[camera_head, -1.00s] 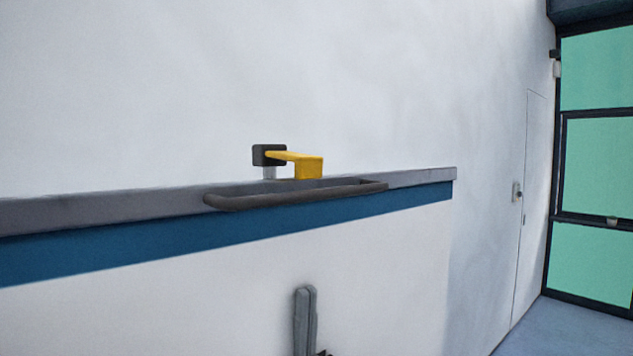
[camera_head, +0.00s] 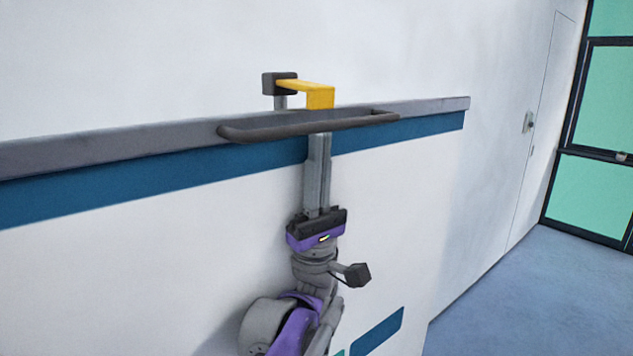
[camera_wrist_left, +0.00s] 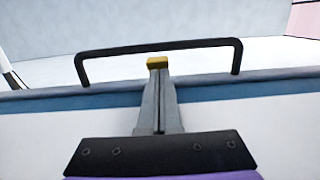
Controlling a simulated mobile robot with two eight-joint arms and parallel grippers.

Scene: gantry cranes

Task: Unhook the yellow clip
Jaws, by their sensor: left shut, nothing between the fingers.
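The yellow clip (camera_head: 319,95) sits at the top of the grey ledge, behind the dark handle bar. Its flat arm runs left to a dark block (camera_head: 279,84) on a short grey post. My left gripper (camera_head: 319,138) points up in front of the panel, just below the handle bar. Its fingers are together and hold nothing. In the left wrist view the fingers (camera_wrist_left: 158,78) point up toward the clip's yellow end (camera_wrist_left: 157,62), which shows just past their tips. I cannot tell whether they touch. My right gripper is not in view.
The dark handle bar (camera_head: 300,127) sticks out from the grey ledge (camera_head: 80,151), above a blue stripe (camera_head: 90,194). It also shows in the left wrist view (camera_wrist_left: 200,43). A white wall is behind. A door and green-paned window (camera_head: 606,100) stand at right, with open floor (camera_head: 520,300).

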